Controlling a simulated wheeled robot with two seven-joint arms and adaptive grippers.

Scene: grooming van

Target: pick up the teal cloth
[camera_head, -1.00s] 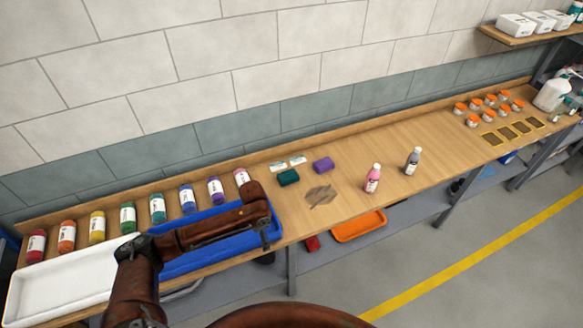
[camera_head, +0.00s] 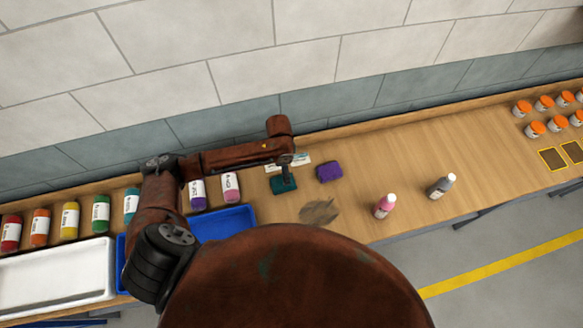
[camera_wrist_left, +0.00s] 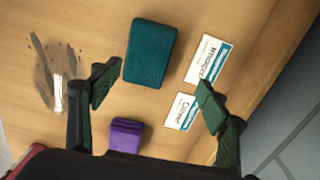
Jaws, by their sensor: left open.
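The teal cloth (camera_head: 283,186) is a folded block lying on the wooden bench. In the left wrist view the teal cloth (camera_wrist_left: 151,53) lies ahead of and between the fingers, not touched by them as far as I can see. My left gripper (camera_head: 286,168) hangs over the cloth in the head view and partly hides it. In the wrist view my left gripper (camera_wrist_left: 153,90) has its fingers wide apart and empty. My right gripper does not show.
A purple cloth (camera_head: 329,172) lies to the right of the teal one. Two label cards (camera_wrist_left: 210,60) lie beside it. A dark stain (camera_head: 319,211) marks the bench in front. Pink (camera_head: 385,206) and grey (camera_head: 441,187) bottles stand further right. A blue tray (camera_head: 226,222) is at left.

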